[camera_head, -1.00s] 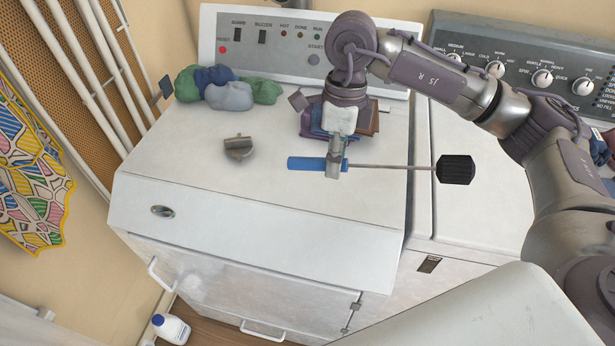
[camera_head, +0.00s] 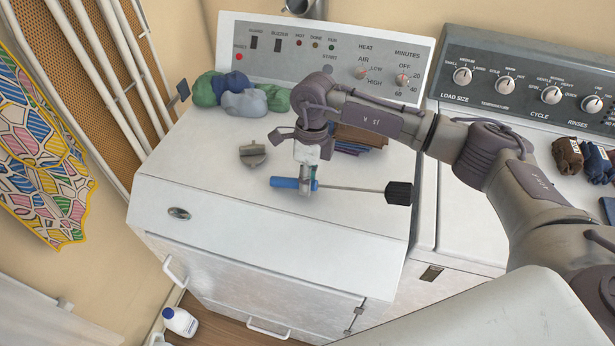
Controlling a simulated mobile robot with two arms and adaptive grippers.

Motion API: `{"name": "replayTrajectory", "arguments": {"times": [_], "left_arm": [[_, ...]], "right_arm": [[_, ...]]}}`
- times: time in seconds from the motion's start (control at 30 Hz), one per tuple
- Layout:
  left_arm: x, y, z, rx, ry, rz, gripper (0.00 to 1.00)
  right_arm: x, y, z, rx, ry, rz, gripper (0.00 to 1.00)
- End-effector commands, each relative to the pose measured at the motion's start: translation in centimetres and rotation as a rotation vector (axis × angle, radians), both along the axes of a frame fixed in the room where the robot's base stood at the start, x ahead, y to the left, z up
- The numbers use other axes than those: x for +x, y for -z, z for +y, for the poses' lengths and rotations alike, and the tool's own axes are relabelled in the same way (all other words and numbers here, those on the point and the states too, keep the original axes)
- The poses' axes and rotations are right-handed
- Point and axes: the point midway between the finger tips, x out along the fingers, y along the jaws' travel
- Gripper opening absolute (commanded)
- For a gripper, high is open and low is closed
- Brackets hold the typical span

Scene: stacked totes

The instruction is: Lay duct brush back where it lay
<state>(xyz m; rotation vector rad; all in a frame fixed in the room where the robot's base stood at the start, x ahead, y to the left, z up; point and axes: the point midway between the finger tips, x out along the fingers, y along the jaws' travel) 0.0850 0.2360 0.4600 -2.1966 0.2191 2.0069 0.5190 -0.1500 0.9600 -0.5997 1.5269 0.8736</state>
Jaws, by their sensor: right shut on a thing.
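The duct brush has a blue handle (camera_head: 284,183), a thin grey rod and a black bristle head (camera_head: 398,193). It lies level across the top of the white dryer (camera_head: 215,170), its head near the right edge. My right gripper (camera_head: 306,188) points down and is shut on the blue handle, near where the rod starts. I cannot tell whether the brush touches the dryer top or is slightly above it. My left gripper is not in view.
A small metal piece (camera_head: 252,154) lies left of the brush. Rolled cloths (camera_head: 236,95) sit at the back left. Folded brown and blue cloths (camera_head: 360,137) lie behind my gripper. A washer (camera_head: 470,200) with gloves (camera_head: 567,156) stands to the right. The dryer's front left is clear.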

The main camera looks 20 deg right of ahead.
Motion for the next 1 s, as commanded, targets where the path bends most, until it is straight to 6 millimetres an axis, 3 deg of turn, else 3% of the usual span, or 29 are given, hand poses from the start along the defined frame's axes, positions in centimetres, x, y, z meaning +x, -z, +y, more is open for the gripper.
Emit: {"name": "replayTrajectory", "arguments": {"times": [0.23, 0.27, 0.4, 0.8, 1.0], "left_arm": [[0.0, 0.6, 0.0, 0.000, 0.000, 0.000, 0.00], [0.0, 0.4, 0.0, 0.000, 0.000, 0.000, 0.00], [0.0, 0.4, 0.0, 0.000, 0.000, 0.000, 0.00], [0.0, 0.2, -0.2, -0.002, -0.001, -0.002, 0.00], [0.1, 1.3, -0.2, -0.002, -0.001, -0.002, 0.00]], "right_arm": [[0.0, 0.5, 0.0, 0.000, 0.000, 0.000, 0.00], [0.0, 0.3, 0.0, 0.000, 0.000, 0.000, 0.30], [0.0, 0.3, 0.0, 0.000, 0.000, 0.000, 0.50], [0.1, -0.5, 0.0, 0.001, 0.000, -0.002, 0.50], [0.8, -4.1, -0.5, 0.001, 0.001, -0.006, 0.50]]}}
